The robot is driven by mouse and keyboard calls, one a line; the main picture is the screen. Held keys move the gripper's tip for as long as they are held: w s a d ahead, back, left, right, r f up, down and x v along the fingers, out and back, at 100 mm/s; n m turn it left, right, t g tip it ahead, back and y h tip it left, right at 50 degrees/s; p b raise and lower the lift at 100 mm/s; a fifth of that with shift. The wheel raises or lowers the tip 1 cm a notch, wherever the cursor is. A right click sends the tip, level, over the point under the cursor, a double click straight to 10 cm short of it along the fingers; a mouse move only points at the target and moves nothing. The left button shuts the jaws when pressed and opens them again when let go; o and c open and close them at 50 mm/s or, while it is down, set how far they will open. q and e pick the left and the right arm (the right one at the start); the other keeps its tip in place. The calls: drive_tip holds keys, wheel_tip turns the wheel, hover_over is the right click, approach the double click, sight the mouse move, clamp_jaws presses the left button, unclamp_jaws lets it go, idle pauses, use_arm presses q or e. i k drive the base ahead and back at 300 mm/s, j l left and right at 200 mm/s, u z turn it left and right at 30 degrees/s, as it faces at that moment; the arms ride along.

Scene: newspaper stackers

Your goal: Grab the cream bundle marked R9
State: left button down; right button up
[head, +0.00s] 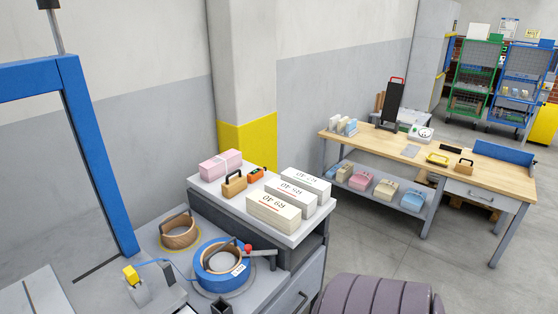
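Three paper bundles lie in a row on the white top of a grey cabinet (304,238) in the head view. The nearest, a cream bundle (272,211), carries a label that seems to read R9 40, seen upside down. The middle bundle (297,198) and the far bundle (306,181) look whiter; their small inverted marks are hard to read. The bundles lie close side by side, and nothing covers the top of the cream one. Neither of my grippers is in view.
A pink bundle (220,163), a wooden block with a black handle (234,183) and an orange device (256,174) share the cabinet top. Tape rolls (221,266) and a red-knobbed lever (258,251) stand before it. A wooden workbench (490,174) is at right.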

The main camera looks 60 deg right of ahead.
sight(278, 214)
drive_tip(key=z, duration=1.95)
drive_tip(key=i+l, duration=0.15)
drive_tip(key=l, duration=0.2)
drive_tip(key=i+l, duration=0.2)
drive_tip(key=l, duration=0.15)
drive_tip(key=i+l, duration=0.15)
drive_tip(key=l, duration=0.2)
drive_tip(key=i+l, duration=0.15)
drive_tip(key=l, duration=0.25)
